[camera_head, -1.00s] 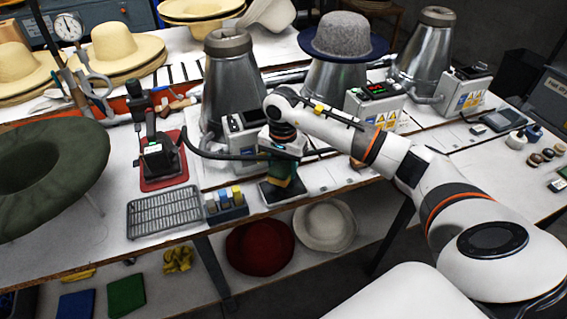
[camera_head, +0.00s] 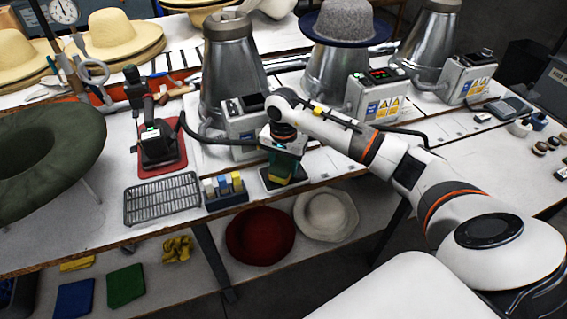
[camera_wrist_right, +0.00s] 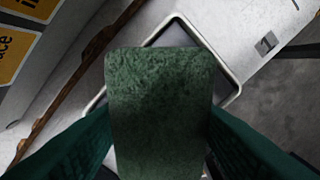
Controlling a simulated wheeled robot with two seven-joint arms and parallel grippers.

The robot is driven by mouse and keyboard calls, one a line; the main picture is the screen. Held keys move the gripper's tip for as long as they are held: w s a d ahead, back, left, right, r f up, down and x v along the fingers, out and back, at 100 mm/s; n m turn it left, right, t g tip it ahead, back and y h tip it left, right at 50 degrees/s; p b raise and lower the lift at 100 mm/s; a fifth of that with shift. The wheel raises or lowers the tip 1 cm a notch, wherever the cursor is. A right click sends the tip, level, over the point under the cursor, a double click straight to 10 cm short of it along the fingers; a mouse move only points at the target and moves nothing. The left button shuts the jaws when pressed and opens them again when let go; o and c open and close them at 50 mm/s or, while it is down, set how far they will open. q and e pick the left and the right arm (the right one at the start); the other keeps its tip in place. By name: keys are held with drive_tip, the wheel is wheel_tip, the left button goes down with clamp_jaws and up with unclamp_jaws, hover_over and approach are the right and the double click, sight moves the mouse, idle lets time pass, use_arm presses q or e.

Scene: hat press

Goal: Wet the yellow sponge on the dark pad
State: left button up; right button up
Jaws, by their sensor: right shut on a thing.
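My right gripper (camera_head: 280,178) is shut on the yellow sponge (camera_head: 281,171), low at the front edge of the workbench. In the right wrist view the sponge's dark green face (camera_wrist_right: 160,95) fills the middle, between two teal fingers. The dark pad (camera_wrist_right: 174,37) lies in a light-rimmed tray directly behind and under the sponge. The tray also shows in the head view (camera_head: 303,180). The sponge hides most of the pad, and I cannot tell whether they touch. My left gripper is not in view.
An iron (camera_head: 155,145) rests on a red mat. Metal hat cones (camera_head: 232,70) and control boxes stand behind. A red hat (camera_head: 260,236) lies on the shelf below.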

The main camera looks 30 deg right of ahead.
sight(284, 164)
drive_tip(key=shift+f+b, duration=0.45)
drive_tip(key=shift+f, duration=0.05)
idle(0.6)
drive_tip(key=shift+s+f, duration=0.1)
drive_tip(key=shift+f, duration=0.05)
idle(1.3)
wheel_tip(284, 164, up, 2)
drive_tip(key=shift+p, duration=0.35)
drive_tip(key=shift+r+p, duration=1.35)
drive_tip(key=shift+r, duration=1.25)
